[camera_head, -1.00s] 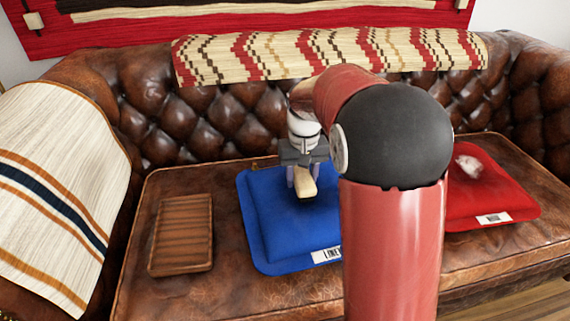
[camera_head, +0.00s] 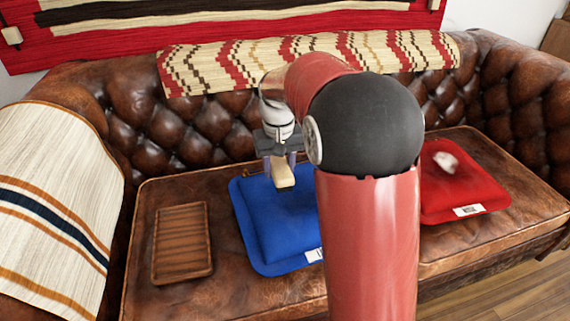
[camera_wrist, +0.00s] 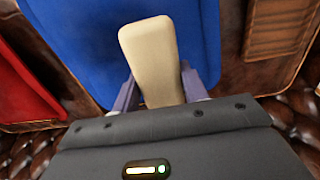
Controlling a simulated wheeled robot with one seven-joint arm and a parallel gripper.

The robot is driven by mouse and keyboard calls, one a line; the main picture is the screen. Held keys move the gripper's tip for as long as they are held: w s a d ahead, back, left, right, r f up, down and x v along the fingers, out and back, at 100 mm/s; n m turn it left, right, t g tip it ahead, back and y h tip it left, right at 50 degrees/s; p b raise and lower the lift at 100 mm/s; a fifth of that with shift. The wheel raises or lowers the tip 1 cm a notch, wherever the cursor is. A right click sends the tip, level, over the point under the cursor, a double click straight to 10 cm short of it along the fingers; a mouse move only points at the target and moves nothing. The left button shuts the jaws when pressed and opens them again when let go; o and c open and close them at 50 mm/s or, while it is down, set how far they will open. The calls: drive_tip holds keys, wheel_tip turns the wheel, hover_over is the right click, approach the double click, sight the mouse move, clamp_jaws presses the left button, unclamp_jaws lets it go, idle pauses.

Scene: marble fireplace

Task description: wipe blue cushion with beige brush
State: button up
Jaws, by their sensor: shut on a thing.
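The blue cushion (camera_head: 270,232) lies flat on the brown leather sofa seat in the head view, its right part hidden behind my arm. A white label shows at its front edge. My gripper (camera_head: 281,168) is above the cushion's back part and is shut on the beige brush (camera_head: 284,180). In the wrist view the brush (camera_wrist: 152,62) stands out between the two fingers, with the blue cushion (camera_wrist: 85,40) behind it. I cannot tell whether the brush touches the cushion.
A ribbed brown wooden tray (camera_head: 182,243) lies left of the cushion. A red cushion (camera_head: 455,190) with a white item (camera_head: 446,162) on it lies to the right. The tufted sofa backrest (camera_head: 210,130) rises behind. A striped blanket (camera_head: 55,200) covers the left armrest.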

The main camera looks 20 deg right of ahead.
drive_tip(key=shift+r, duration=0.95)
